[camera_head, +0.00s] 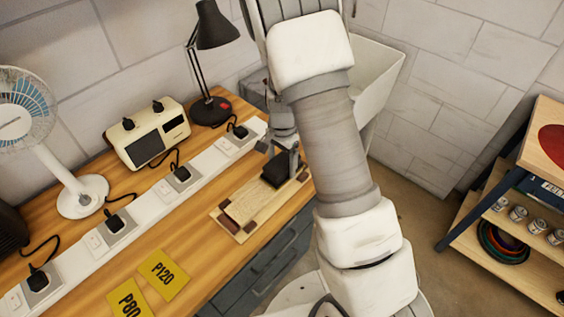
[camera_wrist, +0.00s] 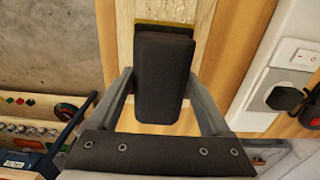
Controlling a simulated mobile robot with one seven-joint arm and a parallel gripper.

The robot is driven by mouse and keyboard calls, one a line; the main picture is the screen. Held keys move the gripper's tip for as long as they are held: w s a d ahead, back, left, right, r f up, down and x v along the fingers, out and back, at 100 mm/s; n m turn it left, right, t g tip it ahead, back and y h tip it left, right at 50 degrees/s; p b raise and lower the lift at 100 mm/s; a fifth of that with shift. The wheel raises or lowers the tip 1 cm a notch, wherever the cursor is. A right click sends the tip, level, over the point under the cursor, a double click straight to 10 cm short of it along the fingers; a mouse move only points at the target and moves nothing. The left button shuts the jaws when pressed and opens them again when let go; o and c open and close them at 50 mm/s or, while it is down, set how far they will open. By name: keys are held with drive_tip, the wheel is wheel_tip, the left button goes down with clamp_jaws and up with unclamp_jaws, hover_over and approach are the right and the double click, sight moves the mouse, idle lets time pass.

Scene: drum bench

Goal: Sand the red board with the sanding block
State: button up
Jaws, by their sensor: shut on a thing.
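My gripper (camera_head: 285,163) is shut on the black sanding block (camera_head: 275,174), which lies between its fingers over the far end of the board. In the wrist view the block (camera_wrist: 163,75) fills the space between the two grey fingers, with a thin yellow edge at its far end. The board (camera_head: 248,204) shows pale wood grain on top, not red, with dark reddish-brown pieces at its near corners. It lies on the bench near the front edge. I cannot tell whether the block touches the board.
A white power strip (camera_head: 139,205) with black plugs runs behind the board. A lamp (camera_head: 211,108), a radio (camera_head: 146,133) and a fan (camera_head: 80,195) stand behind it. Yellow P120 (camera_head: 164,274) and P80 (camera_head: 129,299) sheets lie front left. A shelf (camera_head: 480,212) stands right.

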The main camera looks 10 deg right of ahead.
drive_tip(key=shift+f, duration=0.3)
